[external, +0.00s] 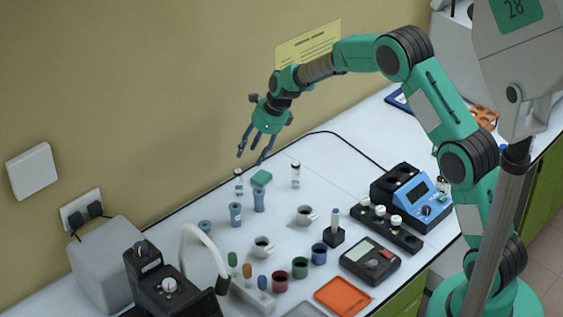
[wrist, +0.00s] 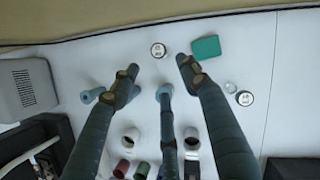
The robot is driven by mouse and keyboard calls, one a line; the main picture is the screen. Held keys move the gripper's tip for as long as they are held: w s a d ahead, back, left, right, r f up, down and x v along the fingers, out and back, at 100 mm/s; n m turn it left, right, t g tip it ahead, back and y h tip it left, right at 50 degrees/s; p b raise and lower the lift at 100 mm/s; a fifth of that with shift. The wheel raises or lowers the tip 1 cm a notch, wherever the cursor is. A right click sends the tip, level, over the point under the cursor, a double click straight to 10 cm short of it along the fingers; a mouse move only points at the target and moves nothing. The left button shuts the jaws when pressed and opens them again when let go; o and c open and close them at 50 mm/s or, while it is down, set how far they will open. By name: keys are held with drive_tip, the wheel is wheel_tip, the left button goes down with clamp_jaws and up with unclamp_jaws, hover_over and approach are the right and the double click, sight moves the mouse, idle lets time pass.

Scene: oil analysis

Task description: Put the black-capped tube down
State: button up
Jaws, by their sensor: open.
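My gripper (external: 255,150) is open and empty, with its fingers spread and pointing down above the back of the white table. In the wrist view the fingertips (wrist: 157,72) are apart and hold nothing. A small clear vial with a dark-rimmed cap stands upright (external: 239,182) just below the fingertips. In the wrist view its round cap (wrist: 158,50) shows just beyond the gap between the outer fingers. A second similar vial (external: 296,175) stands to the right; it also shows in the wrist view (wrist: 244,98). I cannot tell surely which is the black-capped tube.
A teal block (external: 261,178) lies beside the nearer vial. Blue-grey cylinders (external: 235,213) stand in front, then white mortars (external: 305,215) and several coloured cups. A blue instrument (external: 411,196) stands at the right. The wall is close behind. Table around the right vial is clear.

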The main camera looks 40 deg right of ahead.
drive_tip(key=s+a+r+n, duration=0.2)
drive_tip(key=s+r+n, duration=1.2)
drive_tip(key=s+r, duration=1.2)
drive_tip(key=s+r+n+t+h, duration=0.1)
drive_tip(key=s+n, duration=1.4)
drive_tip(key=s, duration=1.8)
wheel_tip(320, 180, up, 3)
drive_tip(key=shift+d+f+t+h, duration=0.2)
drive_tip(key=shift+d+t+h, duration=0.2)
drive_tip(key=shift+h, duration=0.1)
drive_tip(key=shift+f, duration=0.1)
wheel_tip(320, 180, down, 5)
drive_tip(key=b, duration=0.5)
drive_tip(key=shift+f, duration=0.1)
